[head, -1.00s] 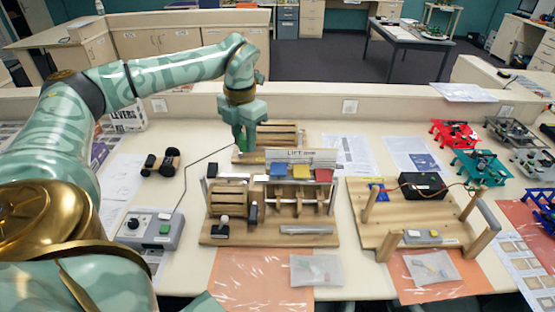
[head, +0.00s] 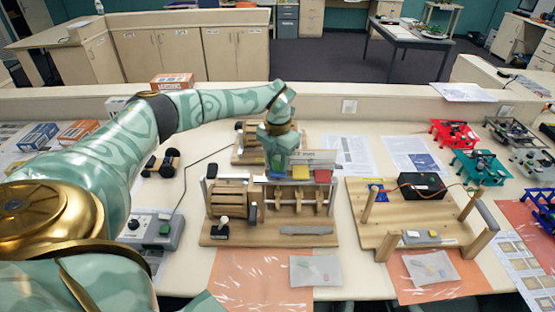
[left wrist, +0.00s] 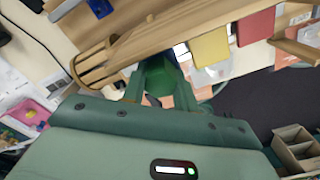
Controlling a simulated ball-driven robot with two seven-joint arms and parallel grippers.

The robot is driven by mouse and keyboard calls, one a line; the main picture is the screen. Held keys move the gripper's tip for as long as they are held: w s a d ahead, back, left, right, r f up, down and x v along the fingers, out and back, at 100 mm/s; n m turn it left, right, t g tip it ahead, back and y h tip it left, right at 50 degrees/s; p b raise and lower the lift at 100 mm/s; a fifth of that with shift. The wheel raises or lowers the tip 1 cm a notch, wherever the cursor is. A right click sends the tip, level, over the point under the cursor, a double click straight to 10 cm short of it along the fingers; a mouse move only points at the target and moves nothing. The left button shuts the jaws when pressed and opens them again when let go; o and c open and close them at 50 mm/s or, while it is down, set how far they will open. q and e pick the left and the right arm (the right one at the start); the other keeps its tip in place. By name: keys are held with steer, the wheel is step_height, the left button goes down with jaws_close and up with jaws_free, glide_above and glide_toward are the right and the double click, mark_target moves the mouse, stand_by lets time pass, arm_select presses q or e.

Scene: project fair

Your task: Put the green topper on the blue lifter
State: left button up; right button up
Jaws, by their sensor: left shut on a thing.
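My left gripper (head: 278,160) is shut on the green topper (left wrist: 158,82) and points down over the lift machine (head: 270,205). The topper shows between the fingers in the left wrist view; in the head view the fingers mostly hide it. The blue lifter (head: 278,172) is at the left of a row of coloured lifters, directly below the fingers and partly covered by them. A gap between topper and lifter cannot be made out. The yellow lifter (head: 301,172) and red lifter (head: 323,175) stand uncovered to its right. My right gripper is not in view.
A wooden stand with a black box (head: 423,186) is right of the lift machine. A grey control box (head: 150,230) with a cable is at left. Another wooden frame (head: 243,150) stands behind. Small red and teal models (head: 478,166) fill the right side.

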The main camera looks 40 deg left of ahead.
mark_target(278, 159)
arm_select(q)
steer(key=o, duration=0.8)
steer(key=shift+f, duration=0.1)
steer(key=shift+c, duration=0.2)
step_height(278, 159, up, 12)
